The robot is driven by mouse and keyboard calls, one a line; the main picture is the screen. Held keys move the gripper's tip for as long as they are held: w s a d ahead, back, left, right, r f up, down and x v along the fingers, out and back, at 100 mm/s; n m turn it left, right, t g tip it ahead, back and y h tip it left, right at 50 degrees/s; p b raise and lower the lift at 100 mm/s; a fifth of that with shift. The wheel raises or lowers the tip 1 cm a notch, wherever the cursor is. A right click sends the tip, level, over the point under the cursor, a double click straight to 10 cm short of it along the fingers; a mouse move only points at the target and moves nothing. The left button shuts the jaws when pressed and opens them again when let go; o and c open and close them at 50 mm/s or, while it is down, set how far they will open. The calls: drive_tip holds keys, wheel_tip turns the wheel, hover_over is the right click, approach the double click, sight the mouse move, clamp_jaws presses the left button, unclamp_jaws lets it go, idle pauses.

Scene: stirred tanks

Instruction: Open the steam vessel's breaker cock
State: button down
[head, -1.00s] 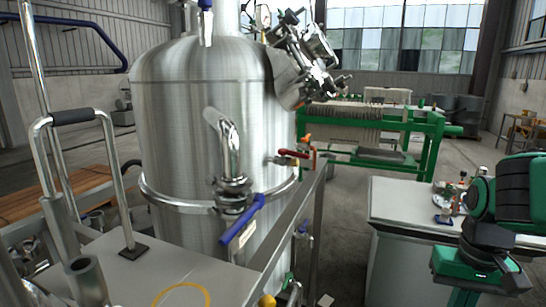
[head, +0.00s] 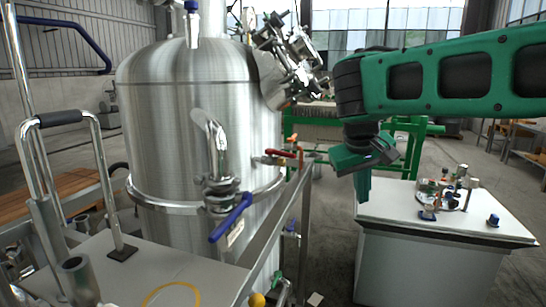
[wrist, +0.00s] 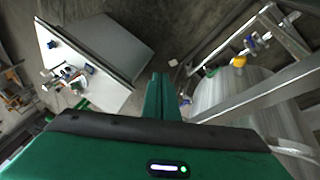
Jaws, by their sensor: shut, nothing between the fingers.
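The steel vessel (head: 160,110) stands left of centre in the head view. It carries several cocks, and I cannot tell for sure which is the breaker cock. A blue-handled one (head: 192,8) is on top, cut by the upper frame edge. A long blue lever (head: 230,218) slants on the front outlet, and a red lever (head: 281,153) lies nearly level on the right side. My gripper (head: 363,188) points down, shut and empty, right of the vessel and apart from every lever. In the wrist view its fingers (wrist: 159,85) are together.
A white-topped cabinet (head: 385,200) with small fittings stands right, below my gripper. A steel rail (head: 275,225) runs beside the vessel. A grey platform with a tubular handrail (head: 102,185) is at left. A green-framed press (head: 415,130) stands behind. Floor shows between rail and cabinet.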

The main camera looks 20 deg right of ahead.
drive_tip(key=w+a+r+n+t, duration=0.2)
drive_tip(key=w+a+r, duration=0.6)
drive_tip(key=w+a, duration=0.15)
drive_tip(key=n+t, duration=0.2)
approach(283, 154)
drive_tip(key=s+a, duration=0.3)
drive_tip(key=a, duration=0.1)
drive_tip(key=x, duration=0.9)
drive_tip(key=shift+w+d+r, duration=0.2)
drive_tip(key=shift+d+r, duration=0.05)
drive_tip(key=shift+d, duration=0.1)
